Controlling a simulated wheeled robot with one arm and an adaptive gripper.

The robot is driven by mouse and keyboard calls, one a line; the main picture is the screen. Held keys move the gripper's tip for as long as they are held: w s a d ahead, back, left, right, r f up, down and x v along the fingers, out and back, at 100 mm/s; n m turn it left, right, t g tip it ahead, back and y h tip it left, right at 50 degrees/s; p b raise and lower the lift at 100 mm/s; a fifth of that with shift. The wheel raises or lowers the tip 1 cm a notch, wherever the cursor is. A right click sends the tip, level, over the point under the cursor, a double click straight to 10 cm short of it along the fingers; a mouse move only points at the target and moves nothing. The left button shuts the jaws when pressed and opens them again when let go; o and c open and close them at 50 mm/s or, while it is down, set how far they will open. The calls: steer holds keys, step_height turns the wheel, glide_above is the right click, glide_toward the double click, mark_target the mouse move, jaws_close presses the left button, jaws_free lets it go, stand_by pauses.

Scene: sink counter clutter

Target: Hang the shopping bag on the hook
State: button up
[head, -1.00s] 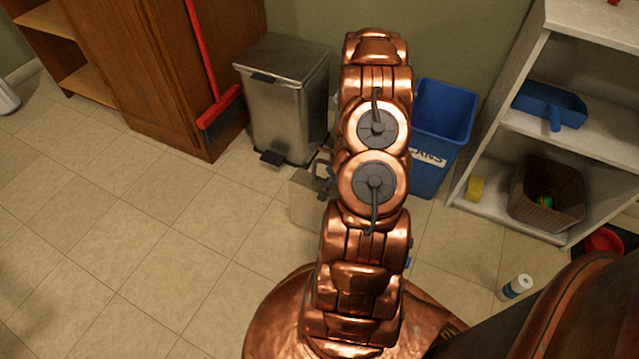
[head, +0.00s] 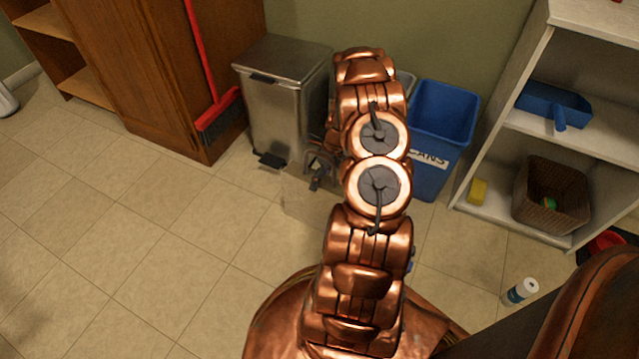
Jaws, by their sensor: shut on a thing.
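My gripper (head: 317,174) shows partly at the left of my copper arm, low in front of the steel bin. It is shut on the shopping bag (head: 303,201), a pale beige shape just below the fingers. The bag's colour is close to the floor tiles, and my arm hides its right side. The handles and the exact grip are too small to make out. I cannot tell whether the bag touches the floor. No hook can be made out in this view.
A steel pedal bin (head: 285,100) and a blue bin (head: 440,130) marked CANS stand by the wall. A red broom (head: 207,70) leans on the wooden cabinet (head: 160,70). A white shelf (head: 510,190) is at right, with a bottle (head: 520,291) nearby. Floor at left is clear.

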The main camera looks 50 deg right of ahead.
steer(key=shift+f, duration=0.3)
steer(key=o, duration=1.6)
steer(key=shift+f+b, duration=0.2)
steer(key=shift+b, duration=0.15)
